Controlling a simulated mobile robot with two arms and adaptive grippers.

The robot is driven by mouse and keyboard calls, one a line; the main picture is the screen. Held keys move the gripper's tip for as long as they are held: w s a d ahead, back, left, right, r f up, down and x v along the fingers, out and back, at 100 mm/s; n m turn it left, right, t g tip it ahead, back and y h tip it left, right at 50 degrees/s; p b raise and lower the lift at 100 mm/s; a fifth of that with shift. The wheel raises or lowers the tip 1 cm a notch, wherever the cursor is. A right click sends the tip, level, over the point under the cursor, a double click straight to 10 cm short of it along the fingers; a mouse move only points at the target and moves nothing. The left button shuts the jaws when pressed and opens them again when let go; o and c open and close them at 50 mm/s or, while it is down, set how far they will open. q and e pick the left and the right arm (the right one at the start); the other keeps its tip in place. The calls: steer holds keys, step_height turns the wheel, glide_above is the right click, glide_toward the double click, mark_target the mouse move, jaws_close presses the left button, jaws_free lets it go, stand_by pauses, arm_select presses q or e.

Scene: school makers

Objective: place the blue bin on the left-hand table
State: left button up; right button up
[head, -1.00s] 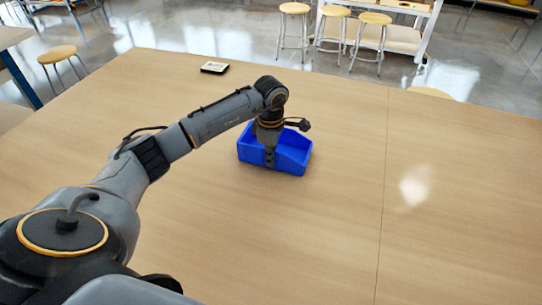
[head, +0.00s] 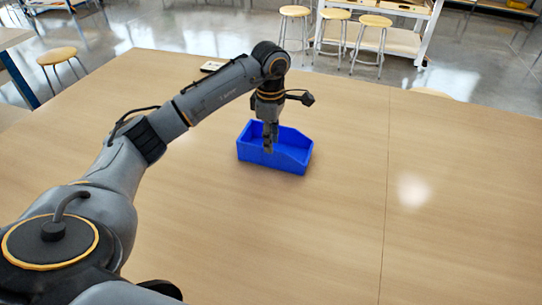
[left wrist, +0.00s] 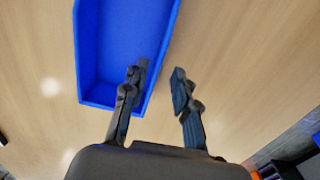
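The blue bin (head: 285,159) sits upright on the light wooden table (head: 230,225), left of the seam in the tabletop. My left gripper (head: 269,149) points down at the bin's near left side, its fingertips level with the upper part of the bin in the head view. In the left wrist view the bin (left wrist: 115,45) is at upper left. The open fingers (left wrist: 160,68) appear on either side of one bin wall, with a gap between them and no clear grip. My right gripper is out of view.
A small dark block with a pale top (head: 211,66) lies near the table's far edge, partly behind my arm. The tabletop right of the seam (head: 460,190) is clear. Stools (head: 371,40) stand beyond the table.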

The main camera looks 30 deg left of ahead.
arm_select(q)
step_height(320, 180, up, 5)
steer(key=shift+r+b, duration=0.1)
steer(key=shift+b, duration=0.4)
